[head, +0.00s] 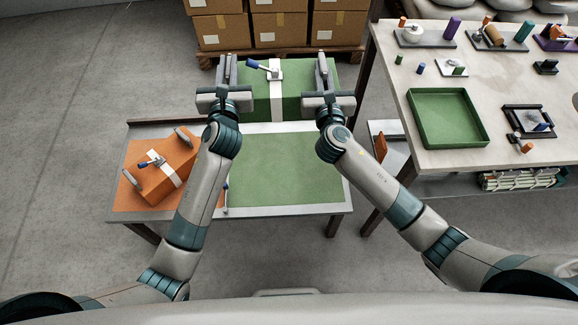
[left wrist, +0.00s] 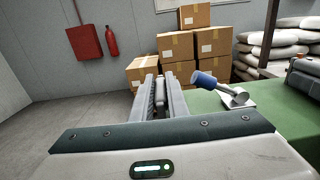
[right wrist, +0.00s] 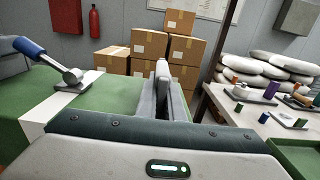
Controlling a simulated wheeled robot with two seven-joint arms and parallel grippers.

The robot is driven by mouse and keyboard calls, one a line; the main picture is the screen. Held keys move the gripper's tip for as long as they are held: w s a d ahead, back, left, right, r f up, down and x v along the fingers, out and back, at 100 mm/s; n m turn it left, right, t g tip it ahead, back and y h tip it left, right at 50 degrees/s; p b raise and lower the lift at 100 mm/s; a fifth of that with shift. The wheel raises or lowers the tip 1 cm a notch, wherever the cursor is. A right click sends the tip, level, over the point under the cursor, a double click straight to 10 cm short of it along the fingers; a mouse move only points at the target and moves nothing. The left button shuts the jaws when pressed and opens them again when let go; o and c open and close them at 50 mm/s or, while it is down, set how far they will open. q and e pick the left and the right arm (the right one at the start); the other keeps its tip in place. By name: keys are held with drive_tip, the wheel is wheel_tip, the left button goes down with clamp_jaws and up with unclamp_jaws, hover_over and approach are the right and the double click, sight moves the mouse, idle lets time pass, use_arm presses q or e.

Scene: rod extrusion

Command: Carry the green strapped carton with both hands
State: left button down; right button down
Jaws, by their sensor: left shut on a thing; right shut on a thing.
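The green carton (head: 293,80) has a white strap (head: 276,100) and a lever buckle with a blue handle (head: 254,64). It appears at the far edge of the low table, beyond the green mat (head: 275,175); I cannot tell whether it is clear of the table. My left gripper (head: 228,72) is shut at its left end and my right gripper (head: 322,72) at its right end. What the fingers hold is mostly hidden, likely the end handles. The carton's green top shows in the left wrist view (left wrist: 205,115) and the right wrist view (right wrist: 110,98), looking roughly level.
An orange strapped carton (head: 178,168) with grey end handles sits on the low table's left side, near my left arm. A pale workbench (head: 480,160) with a green tray (head: 450,118) stands on the right. Stacked brown boxes (head: 272,30) stand on a pallet behind the green carton.

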use_arm(q)
drive_tip(key=shift+a+f, duration=0.1)
idle(0.3)
